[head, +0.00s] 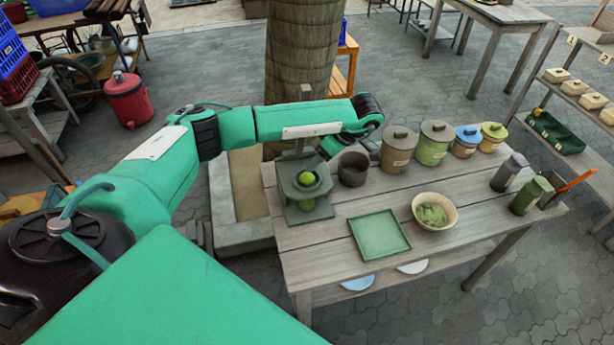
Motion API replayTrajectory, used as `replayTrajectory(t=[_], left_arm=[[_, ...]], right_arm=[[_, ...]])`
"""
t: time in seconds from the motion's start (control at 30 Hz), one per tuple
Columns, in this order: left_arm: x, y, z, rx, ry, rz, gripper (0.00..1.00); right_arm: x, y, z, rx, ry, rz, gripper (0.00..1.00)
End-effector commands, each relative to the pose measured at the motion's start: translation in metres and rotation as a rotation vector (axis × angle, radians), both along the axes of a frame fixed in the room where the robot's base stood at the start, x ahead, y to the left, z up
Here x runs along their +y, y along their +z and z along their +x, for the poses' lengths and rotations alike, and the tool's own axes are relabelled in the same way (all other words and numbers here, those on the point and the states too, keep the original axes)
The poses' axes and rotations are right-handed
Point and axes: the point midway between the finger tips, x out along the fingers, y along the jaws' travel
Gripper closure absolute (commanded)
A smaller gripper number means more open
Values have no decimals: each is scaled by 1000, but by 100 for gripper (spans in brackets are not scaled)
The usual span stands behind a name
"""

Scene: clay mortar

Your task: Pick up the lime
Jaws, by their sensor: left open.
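A bright green lime (307,178) sits at the upper part of a dark green stand (289,189) at the left end of the wooden table. My left arm reaches over the table from the left. My left gripper (318,165) is open and points down and left beside the upper lime. Its fingers are small and partly hidden, so I cannot tell whether they touch the lime. My right gripper is out of view.
A dark mortar-like bowl (353,169) stands just right of the gripper. Several lidded jars (397,148) line the back edge. A green tray (379,235) and a cream bowl of green pieces (449,212) are in front. A thick trunk (300,50) rises behind the table.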

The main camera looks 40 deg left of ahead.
Motion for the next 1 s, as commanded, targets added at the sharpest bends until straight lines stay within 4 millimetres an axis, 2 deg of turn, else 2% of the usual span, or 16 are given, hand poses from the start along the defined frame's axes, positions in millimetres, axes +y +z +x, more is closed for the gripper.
replayTrajectory(t=[0.43,0.73,0.87,1.0], left_arm=[[19,-39,-12,4,1,0,54],[21,-45,-12,0,-1,0,54],[21,-45,-12,0,-1,0,78],[21,-44,-12,0,-1,0,85]], right_arm=[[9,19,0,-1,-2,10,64],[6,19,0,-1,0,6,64],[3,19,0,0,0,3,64],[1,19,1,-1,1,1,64]])
